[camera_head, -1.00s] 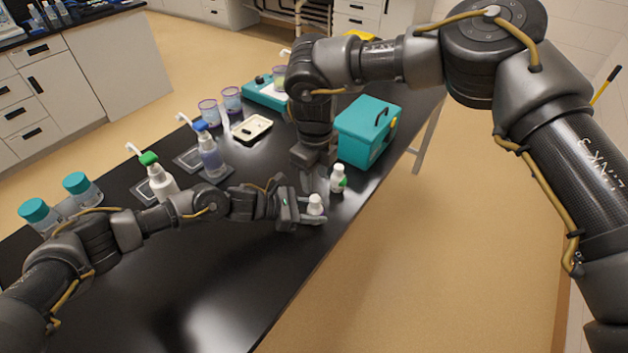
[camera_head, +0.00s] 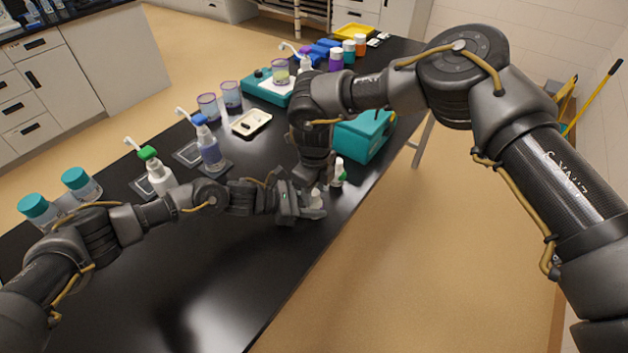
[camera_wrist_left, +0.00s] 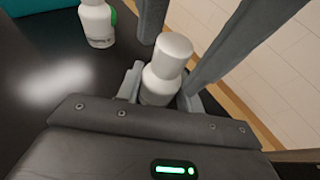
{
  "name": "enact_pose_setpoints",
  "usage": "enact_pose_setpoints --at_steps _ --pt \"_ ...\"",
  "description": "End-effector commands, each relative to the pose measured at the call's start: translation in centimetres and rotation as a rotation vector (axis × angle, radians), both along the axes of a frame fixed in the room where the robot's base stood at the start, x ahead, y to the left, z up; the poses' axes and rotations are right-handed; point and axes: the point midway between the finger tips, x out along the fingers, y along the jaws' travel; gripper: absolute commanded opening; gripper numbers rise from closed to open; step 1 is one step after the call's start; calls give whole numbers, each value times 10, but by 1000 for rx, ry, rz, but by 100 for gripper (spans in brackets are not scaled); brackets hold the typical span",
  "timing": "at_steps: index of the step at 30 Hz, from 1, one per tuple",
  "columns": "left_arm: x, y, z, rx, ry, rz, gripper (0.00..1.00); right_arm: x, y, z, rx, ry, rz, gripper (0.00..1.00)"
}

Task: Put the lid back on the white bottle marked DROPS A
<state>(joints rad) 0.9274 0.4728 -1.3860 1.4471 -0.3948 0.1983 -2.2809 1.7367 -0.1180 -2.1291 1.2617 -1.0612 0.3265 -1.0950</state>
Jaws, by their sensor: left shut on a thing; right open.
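My left gripper (camera_wrist_left: 160,92) is shut on a white bottle (camera_wrist_left: 157,89), held upright near the table's front edge; the bottle also shows in the head view (camera_head: 316,197). A white lid-like top (camera_wrist_left: 172,54) sits over the bottle; I cannot tell whether it is seated fully. My right gripper (camera_wrist_left: 170,62) is open, its two fingers coming down on either side of that top. In the head view its fingertips are mostly hidden. A second white bottle (camera_wrist_left: 98,24) with a green part stands just beyond, also in the head view (camera_head: 338,173). I cannot read either label.
A teal box (camera_head: 364,137) stands close behind the right gripper. A tray (camera_head: 252,123), purple-tinted cups (camera_head: 208,106), pump bottles (camera_head: 208,150) and teal-lidded jars (camera_head: 38,210) stand further left. The black table (camera_head: 190,270) is clear in front of the left arm.

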Motion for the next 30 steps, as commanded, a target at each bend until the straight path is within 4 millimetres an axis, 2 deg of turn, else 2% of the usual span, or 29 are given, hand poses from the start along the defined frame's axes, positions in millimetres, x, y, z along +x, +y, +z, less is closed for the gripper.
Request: enact_pose_setpoints --at_steps 11,21,25,30 --pt "0 0 0 0 0 0 0 0 0 -5 1 -1 1 43" --pt "0 0 0 -1 0 0 0 0 0 -5 1 -1 0 0" --pt "0 0 0 -1 0 0 0 0 0 -5 1 -1 -36 0" --pt "0 0 0 -1 0 0 0 0 1 -5 2 -1 -250 0"
